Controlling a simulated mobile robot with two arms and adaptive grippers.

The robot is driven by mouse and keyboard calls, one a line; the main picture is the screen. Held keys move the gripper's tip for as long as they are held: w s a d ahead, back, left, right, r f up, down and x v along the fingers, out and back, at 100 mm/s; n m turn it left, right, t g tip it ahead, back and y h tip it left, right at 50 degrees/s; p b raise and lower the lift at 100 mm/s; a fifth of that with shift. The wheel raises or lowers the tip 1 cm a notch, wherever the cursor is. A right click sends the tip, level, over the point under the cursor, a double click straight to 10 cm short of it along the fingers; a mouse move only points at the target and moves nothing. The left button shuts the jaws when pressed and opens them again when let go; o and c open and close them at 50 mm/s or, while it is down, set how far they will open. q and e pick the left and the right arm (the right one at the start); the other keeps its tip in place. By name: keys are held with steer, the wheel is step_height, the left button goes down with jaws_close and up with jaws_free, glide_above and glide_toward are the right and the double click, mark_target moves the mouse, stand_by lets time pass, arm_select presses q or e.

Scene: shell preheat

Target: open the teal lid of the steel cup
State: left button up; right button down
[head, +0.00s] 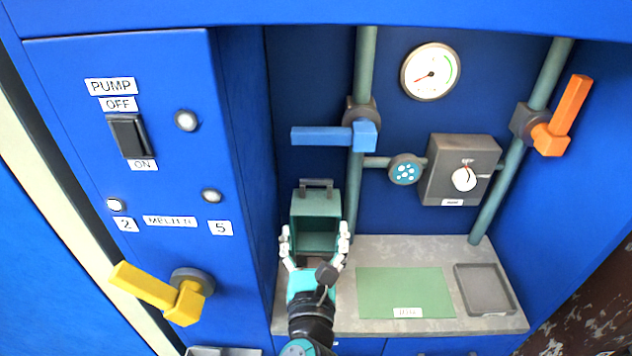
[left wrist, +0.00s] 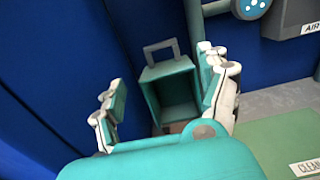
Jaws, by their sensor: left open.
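The teal lid (head: 316,209) stands raised, its hollow inner side facing me and its grey bar handle at the top. It also shows in the left wrist view (left wrist: 166,72), beyond my fingers. Below it a dark brownish patch shows; the steel cup itself is mostly hidden behind my left gripper, so I cannot make out its shape. My left gripper (head: 315,247) is open, with its fingers on either side of the lid's lower part in the picture. Whether they touch anything is unclear. My right gripper is not in view.
A blue valve handle (head: 325,137) juts out above the lid. A green mat (head: 405,292) and grey tray (head: 486,289) lie to the right on the grey counter (head: 345,310). A yellow lever (head: 158,291) projects from the left panel. An orange handle (head: 566,115) is at upper right.

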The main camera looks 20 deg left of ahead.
mark_target(316, 184)
arm_select(q)
steer(key=x, duration=1.4)
steer(key=shift+w+a+f, duration=0.1)
steer(key=shift+w, duration=0.2)
steer(key=shift+w+a, duration=0.1)
steer(key=shift+w, duration=0.2)
steer(key=shift+c, duration=0.3)
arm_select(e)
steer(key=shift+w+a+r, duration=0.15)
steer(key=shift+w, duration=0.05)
